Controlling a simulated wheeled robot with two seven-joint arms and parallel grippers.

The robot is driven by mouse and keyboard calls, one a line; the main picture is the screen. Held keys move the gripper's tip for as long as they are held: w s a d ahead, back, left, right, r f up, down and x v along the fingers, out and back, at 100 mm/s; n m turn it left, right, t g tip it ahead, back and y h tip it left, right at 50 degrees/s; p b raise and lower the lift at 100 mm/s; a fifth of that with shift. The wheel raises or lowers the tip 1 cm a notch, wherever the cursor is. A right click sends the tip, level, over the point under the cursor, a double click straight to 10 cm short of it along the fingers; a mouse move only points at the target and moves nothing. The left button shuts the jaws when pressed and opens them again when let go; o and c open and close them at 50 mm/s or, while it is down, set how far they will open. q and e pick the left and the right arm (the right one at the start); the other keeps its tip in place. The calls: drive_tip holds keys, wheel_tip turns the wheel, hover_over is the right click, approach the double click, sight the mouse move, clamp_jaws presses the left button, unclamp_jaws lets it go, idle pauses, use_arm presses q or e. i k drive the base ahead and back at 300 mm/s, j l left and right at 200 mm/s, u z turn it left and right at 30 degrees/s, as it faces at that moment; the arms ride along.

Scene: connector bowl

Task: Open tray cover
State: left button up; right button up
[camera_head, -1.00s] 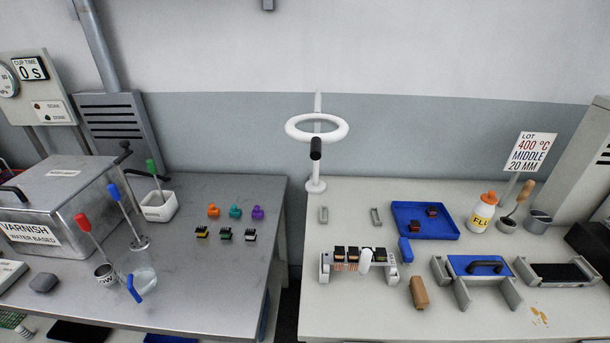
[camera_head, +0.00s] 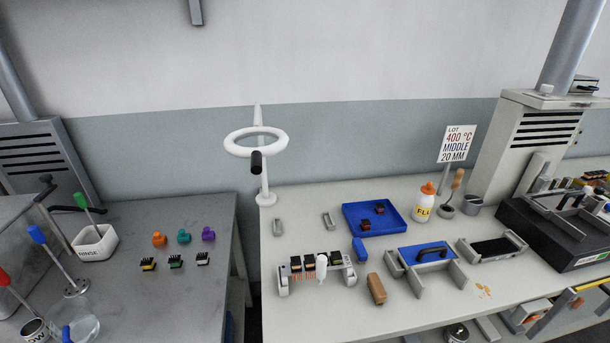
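A blue open tray (camera_head: 352,220) with dark small parts (camera_head: 366,224) lies behind and to the left. Neither of my grippers is in view.
A white ring lamp (camera_head: 256,141) stands at the table's back left. A rack of coils (camera_head: 317,268), a brown block (camera_head: 377,288), and a flux bottle (camera_head: 424,203) stand around the holders. A black machine (camera_head: 555,235) is at the right.

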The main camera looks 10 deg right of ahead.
sight(436, 250)
drive_tip(key=z, duration=1.4)
